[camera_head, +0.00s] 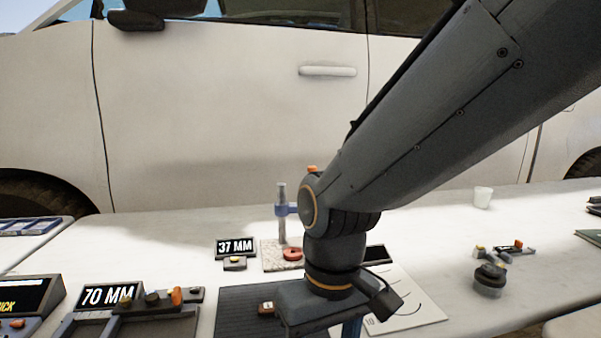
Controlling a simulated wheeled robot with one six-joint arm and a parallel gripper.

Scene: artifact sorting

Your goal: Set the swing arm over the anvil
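A grey upright post (282,228) stands on a small speckled stone base (270,262) in the middle of the table. A blue swing arm (289,211) is on the post and reaches right, where my arm hides its far end. A red round piece (293,253) sits on the base, right of the post; I cannot tell whether it is the anvil. My gripper (338,312) is in front of the base and to its right, pointing down. Its fingers are mostly cut off by the lower picture edge, so its opening is not visible.
A "37 MM" display (235,246) stands left of the base. A "70 MM" display (107,296) with a tool tray is farther left. A dark mat (235,312) and a white marked sheet (418,311) lie near my gripper. Small tools (490,278) and a white cup (482,197) are at right.

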